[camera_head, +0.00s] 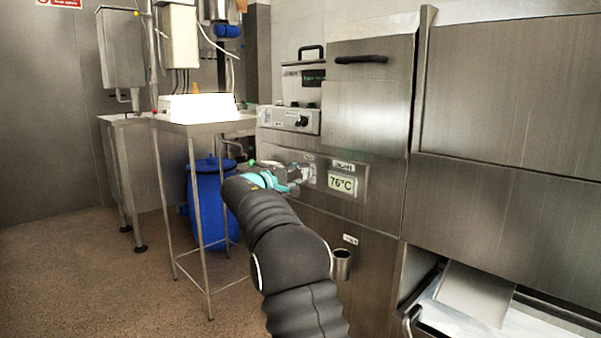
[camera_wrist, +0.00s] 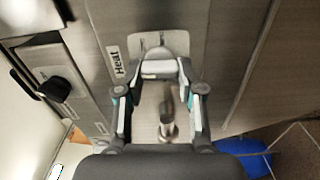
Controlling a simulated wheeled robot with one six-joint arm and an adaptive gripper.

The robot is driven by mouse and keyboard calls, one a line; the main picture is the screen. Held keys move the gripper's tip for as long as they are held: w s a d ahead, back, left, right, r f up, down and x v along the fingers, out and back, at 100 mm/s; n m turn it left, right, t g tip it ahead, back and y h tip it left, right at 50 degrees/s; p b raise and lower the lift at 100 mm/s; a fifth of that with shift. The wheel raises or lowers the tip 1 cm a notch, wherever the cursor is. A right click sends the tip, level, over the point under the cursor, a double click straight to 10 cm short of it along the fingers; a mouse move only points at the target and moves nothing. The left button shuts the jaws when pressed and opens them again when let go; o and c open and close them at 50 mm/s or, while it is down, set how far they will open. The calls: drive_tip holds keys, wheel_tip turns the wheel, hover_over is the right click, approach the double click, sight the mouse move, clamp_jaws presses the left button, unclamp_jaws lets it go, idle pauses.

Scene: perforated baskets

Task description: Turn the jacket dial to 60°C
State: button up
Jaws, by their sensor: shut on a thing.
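The jacket display (camera_head: 341,183) on the steel machine front reads 76°C, with a small label above it. Left of it is a small control plate (camera_head: 309,170), which also shows in the wrist view (camera_wrist: 160,42) beside a label reading "Heat". My gripper (camera_head: 297,175) is at this plate, with its fingers on either side of the dial in the wrist view (camera_wrist: 160,74). It is shut on the dial (camera_wrist: 158,68), a pale bar between the fingertips. The dial is mostly hidden by my gripper in the head view, and its pointer cannot be made out.
Another panel with a black knob (camera_head: 302,121) sits above; the knob also shows in the wrist view (camera_wrist: 54,88). A metal cup (camera_head: 342,264) juts out below the display. A blue barrel (camera_head: 214,205) and steel table (camera_head: 200,126) stand left. Open floor lies at lower left.

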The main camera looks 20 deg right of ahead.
idle(0.3)
drive_tip(key=o, duration=1.2)
drive_tip(key=shift+c, duration=0.2)
drive_tip(key=v, duration=1.2)
drive_tip(key=shift+w+n, duration=0.15)
drive_tip(key=shift+n, duration=0.15)
